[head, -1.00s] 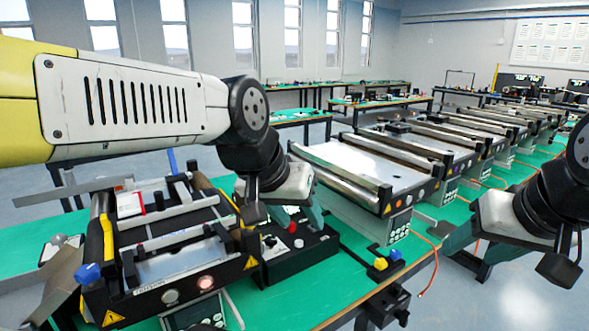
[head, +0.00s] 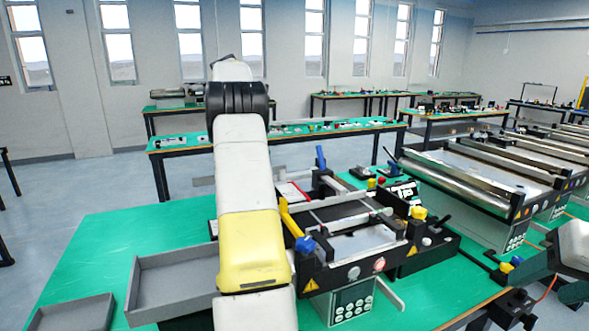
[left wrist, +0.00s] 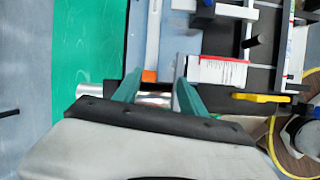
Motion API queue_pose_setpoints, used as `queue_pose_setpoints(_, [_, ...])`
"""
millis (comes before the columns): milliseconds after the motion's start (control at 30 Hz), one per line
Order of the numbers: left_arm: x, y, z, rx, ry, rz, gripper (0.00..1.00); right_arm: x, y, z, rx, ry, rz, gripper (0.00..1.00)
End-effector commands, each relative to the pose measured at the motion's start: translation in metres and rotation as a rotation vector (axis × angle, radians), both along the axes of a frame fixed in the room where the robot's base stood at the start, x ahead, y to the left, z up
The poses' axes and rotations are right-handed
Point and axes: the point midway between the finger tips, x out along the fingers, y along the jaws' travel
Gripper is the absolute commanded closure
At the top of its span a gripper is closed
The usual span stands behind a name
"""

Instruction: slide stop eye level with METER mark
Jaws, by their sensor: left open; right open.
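The mini conveyor (head: 340,279) stands on the green table, with a dark belt and metal cross bars. A white label with a red edge (left wrist: 222,71) lies to the right. I cannot make out the stop eye or the METER mark. My right gripper (head: 545,278) is partly visible at the right edge.
Two grey trays (head: 143,290) (head: 60,314) lie left of my left arm. A black control box (head: 432,255) with coloured knobs adjoins the conveyor. More conveyors (head: 470,190) stand at right.

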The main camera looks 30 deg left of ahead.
Motion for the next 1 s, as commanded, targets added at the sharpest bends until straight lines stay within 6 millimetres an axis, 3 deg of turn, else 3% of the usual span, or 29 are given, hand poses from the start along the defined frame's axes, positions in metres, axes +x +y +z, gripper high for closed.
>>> queue_pose_setpoints(100, [0.001,0.022,-0.017,-0.034,0.036,0.093,0.51,0.000,0.000,0.000,0.000,0.000,0.000,0.46])
queue_pose_setpoints(200, [0.002,0.028,-0.024,-0.049,0.051,0.127,0.51,0.000,0.000,0.000,0.000,0.000,0.000,0.46])
queue_pose_setpoints(700, [0.022,0.012,-0.087,-0.050,0.053,0.132,0.51,0.000,0.000,0.000,0.000,0.000,0.000,0.46])
queue_pose_setpoints(1000, [0.025,0.010,-0.095,-0.048,0.052,0.132,0.51,0.000,0.000,0.000,0.000,0.000,0.000,0.46])
